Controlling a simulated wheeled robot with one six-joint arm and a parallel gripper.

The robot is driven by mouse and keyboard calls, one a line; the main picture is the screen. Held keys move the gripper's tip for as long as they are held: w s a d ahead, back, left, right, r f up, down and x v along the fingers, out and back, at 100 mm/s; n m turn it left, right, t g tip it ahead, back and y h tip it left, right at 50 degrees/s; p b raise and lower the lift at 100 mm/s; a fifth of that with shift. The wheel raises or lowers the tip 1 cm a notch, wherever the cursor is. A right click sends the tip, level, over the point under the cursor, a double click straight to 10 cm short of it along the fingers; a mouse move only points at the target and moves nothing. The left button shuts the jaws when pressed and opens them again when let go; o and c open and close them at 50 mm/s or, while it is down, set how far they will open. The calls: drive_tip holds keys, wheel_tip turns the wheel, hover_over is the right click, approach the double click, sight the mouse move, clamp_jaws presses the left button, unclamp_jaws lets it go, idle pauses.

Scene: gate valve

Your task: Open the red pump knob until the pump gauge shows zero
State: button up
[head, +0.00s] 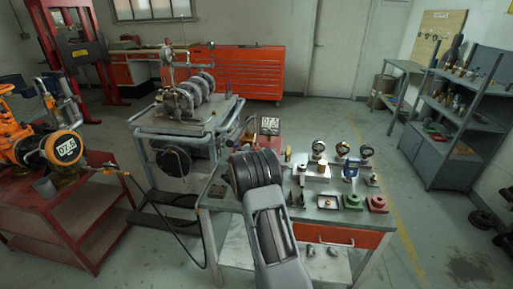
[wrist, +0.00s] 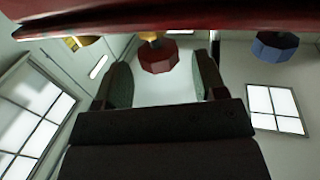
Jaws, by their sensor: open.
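A red faceted knob (wrist: 158,57) shows in the wrist view, with a yellow piece just above it in the picture. My gripper (wrist: 161,68) is open, with one finger on each side of the red knob and visible gaps between. In the head view my arm's dark end hides the gripper and the knob. A square digital gauge (head: 270,125) stands on a red body just behind my arm and seems to read 07.5. A round digital display (head: 67,148) on the orange valve (head: 40,146) at the left also seems to read 07.5.
A blue knob (wrist: 276,46) lies right of the red one in the wrist view. A red bar (wrist: 160,18) crosses the top. The workbench (head: 315,215) holds several gauges and fittings right of my arm. A black hose runs from the red table (head: 60,215) toward the bench.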

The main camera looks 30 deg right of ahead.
drive_tip(key=shift+x, duration=1.4)
drive_tip(key=shift+c, duration=0.2)
drive_tip(key=c, duration=0.9)
